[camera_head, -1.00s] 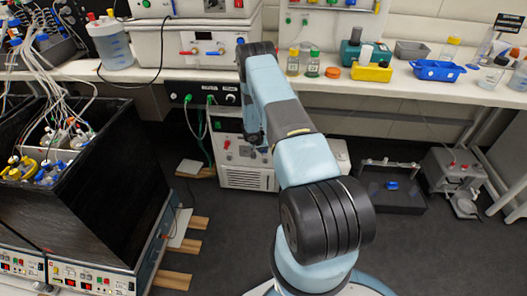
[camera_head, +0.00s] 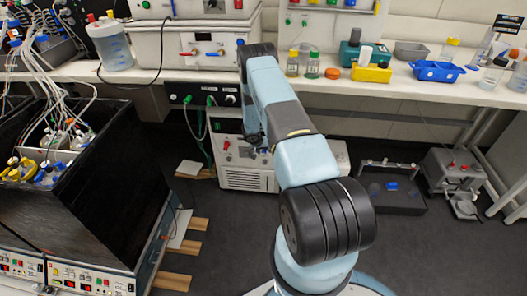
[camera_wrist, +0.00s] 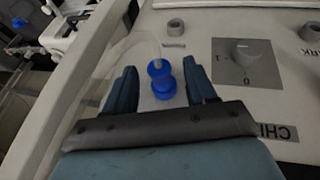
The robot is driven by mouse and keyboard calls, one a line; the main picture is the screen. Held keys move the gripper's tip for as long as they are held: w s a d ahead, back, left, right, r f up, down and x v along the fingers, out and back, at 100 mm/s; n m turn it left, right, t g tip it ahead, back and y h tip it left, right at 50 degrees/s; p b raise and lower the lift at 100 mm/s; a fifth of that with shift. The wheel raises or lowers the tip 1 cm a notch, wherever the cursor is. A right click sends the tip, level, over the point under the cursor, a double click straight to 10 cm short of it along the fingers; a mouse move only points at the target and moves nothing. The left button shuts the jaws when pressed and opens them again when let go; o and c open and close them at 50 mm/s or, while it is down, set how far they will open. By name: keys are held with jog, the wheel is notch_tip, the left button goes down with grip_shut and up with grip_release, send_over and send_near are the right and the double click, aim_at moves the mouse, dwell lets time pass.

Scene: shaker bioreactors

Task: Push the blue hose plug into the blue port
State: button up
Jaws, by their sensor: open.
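In the wrist view, a blue spool-shaped piece (camera_wrist: 164,88), apparently the hose plug, sits between the fingers of my gripper (camera_wrist: 162,84). A wider blue disc with a grey centre forms its far end. A clear hose curves from near that end to the left. The fingers are apart, with a gap on each side of the blue piece. I cannot tell whether the plug and the blue port are both in this blue shape, or how far one is in the other. In the head view my arm hides the gripper and the plug.
A pale panel with a grey dial (camera_wrist: 243,62) lies right of the fingers in the wrist view. In the head view, a white machine (camera_head: 245,178) stands behind my arm, below a black panel with green connectors (camera_head: 210,98). A black-walled box (camera_head: 110,190) stands at left.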

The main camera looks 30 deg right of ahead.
jog(key=v, duration=1.3)
jog(key=shift+r, duration=0.3)
